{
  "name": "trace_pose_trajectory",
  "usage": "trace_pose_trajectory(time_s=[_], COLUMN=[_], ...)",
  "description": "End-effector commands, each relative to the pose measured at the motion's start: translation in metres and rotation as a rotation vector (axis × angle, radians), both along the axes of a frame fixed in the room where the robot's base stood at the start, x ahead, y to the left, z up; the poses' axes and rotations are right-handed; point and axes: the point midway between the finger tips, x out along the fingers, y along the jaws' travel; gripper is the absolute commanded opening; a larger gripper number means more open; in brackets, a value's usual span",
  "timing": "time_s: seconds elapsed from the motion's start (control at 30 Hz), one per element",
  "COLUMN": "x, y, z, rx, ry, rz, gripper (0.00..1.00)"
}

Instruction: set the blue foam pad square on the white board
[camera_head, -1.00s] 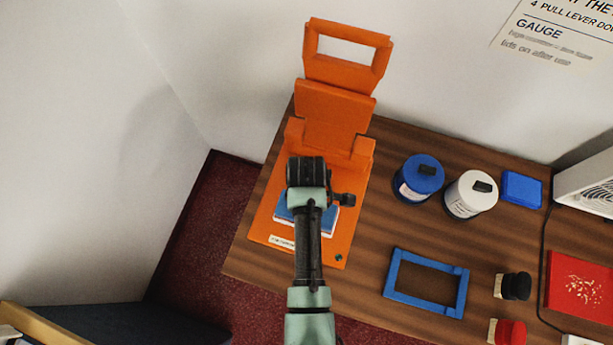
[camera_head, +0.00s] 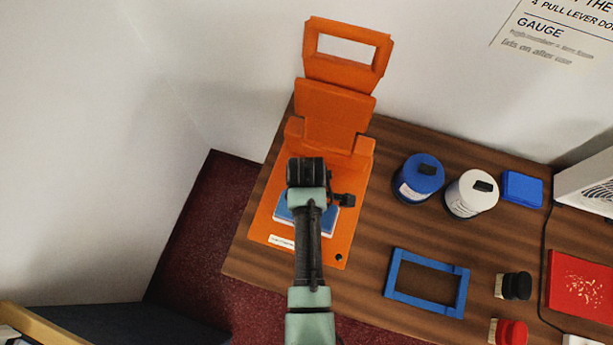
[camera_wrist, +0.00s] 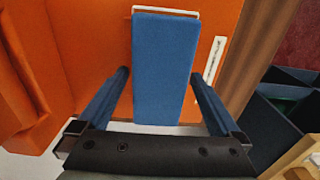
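The blue foam pad (camera_wrist: 163,70) lies on the white board (camera_wrist: 166,11), which shows as thin strips past the pad's far and near ends in the wrist view. In the head view the pad (camera_head: 284,201) and board (camera_head: 331,228) sit on the orange press base, partly hidden by my arm. The pad's edges look roughly in line with the board. My gripper (camera_wrist: 160,76) has its two blue fingers on either side of the pad, with a narrow gap at the left one. The right fingertip is very close to the pad.
The orange press (camera_head: 335,115) stands open behind my gripper. To the right are a blue jar (camera_head: 420,175), a white jar (camera_head: 470,195), a blue frame (camera_head: 400,297), two stamps and a red pad (camera_head: 580,285). Bare wood lies between the press and the frame.

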Motion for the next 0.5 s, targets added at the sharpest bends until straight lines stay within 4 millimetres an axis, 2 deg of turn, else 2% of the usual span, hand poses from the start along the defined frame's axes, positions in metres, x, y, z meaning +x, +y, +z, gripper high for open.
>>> trace_pose_trajectory(time_s=[0.27,0.37,0.5], x=[0.001,0.001,0.002], y=[0.000,0.000,0.000], z=[0.005,0.017,0.042], rx=[0.000,0.000,0.000], ry=[-0.002,-0.003,-0.006], rz=[0.000,0.001,0.001], gripper=[1.00,1.00,1.00])
